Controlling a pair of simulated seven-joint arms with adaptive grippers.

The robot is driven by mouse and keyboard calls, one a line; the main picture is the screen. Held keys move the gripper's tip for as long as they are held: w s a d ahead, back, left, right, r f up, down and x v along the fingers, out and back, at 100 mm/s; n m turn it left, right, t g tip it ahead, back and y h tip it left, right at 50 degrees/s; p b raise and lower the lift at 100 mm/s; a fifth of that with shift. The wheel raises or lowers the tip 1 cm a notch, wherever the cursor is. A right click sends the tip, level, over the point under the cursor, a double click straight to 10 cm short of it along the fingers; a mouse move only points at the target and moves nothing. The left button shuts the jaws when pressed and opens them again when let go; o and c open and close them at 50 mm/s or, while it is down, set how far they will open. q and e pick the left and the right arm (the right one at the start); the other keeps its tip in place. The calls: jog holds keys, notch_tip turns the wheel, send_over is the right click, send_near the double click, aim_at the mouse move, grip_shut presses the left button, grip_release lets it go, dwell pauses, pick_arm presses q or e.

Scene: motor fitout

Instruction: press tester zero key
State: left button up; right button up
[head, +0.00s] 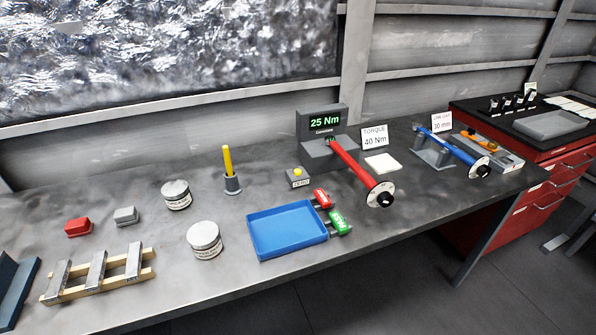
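The tester (318,150) is a grey block with an upright panel at the back of the bench. Its green display (325,121) reads 25 Nm. The zero key (297,172) is a yellow button on a small grey box labelled ZERO, in front and left of the tester. Nothing touches or covers the key. A red-handled wrench (352,163) runs from the tester towards the front right, its round head end hanging near the bench edge. Neither of my grippers shows in the head view.
A blue tray (287,232) with red and green tagged pieces lies in front of the key. A yellow marker stands in a grey holder (232,184) to its left. A 40 Nm card (374,137) and a blue-handled tool (452,147) are right. Bench space immediately left of the key is clear.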

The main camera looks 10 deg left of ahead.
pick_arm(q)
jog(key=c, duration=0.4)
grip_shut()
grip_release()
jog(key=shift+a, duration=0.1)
